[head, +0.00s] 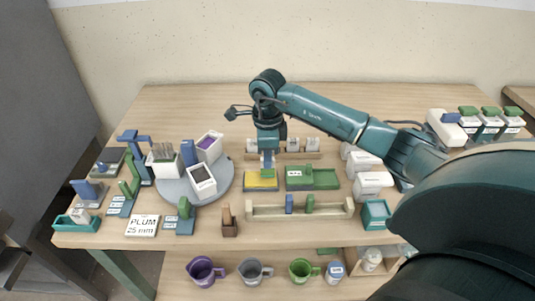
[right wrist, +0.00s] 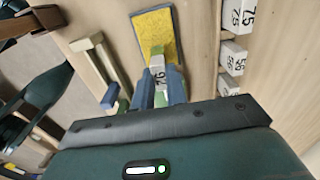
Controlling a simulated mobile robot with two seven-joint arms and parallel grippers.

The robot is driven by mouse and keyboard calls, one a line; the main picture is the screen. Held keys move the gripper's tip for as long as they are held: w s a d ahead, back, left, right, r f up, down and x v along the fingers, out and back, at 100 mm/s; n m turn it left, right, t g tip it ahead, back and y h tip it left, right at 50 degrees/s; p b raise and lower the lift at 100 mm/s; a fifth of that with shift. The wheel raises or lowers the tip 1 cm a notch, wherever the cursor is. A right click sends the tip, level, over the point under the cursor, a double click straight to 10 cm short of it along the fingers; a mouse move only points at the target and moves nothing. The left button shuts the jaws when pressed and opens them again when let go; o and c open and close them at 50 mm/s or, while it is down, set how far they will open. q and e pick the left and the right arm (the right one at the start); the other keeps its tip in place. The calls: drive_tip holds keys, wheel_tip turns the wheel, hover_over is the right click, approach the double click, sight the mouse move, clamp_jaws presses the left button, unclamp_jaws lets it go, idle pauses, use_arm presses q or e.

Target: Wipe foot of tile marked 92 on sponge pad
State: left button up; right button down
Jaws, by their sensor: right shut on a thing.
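The yellow sponge pad (head: 261,186) lies flat on the table in a shallow holder, just in front of the column of my right arm; it also shows in the right wrist view (right wrist: 158,35). My right gripper (head: 267,168) points down over the pad, its blue fingers (right wrist: 163,92) shut on a pale tile (right wrist: 158,68) with a green part between them. The tile's number is upside down in the wrist view and could be 92. Its end overlaps the pad's edge there; whether it touches the pad I cannot tell. My left gripper is out of view.
A green tray (head: 322,180) stands right of the pad. A wooden rack (head: 331,211) with blue and green clips is in front. A grey turntable (head: 222,185) with white buckets is left. White numbered tiles (right wrist: 233,53) stand behind the pad.

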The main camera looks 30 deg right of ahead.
drive_tip(key=shift+f+b, duration=0.55)
drive_tip(key=shift+f, duration=0.1)
idle(1.6)
drive_tip(key=shift+a, duration=0.1)
drive_tip(key=shift+w+a, duration=0.5)
drive_tip(key=shift+a, duration=0.25)
drive_tip(key=shift+a, duration=0.1)
drive_tip(key=shift+w+a+r+b, duration=0.1)
drive_tip(key=shift+w+a+b, duration=0.2)
drive_tip(key=shift+w+a, duration=0.25)
drive_tip(key=shift+s, duration=0.15)
drive_tip(key=shift+s+d, duration=0.45)
drive_tip(key=shift+d, duration=0.35)
drive_tip(key=shift+s+d, duration=0.45)
drive_tip(key=shift+d, duration=0.25)
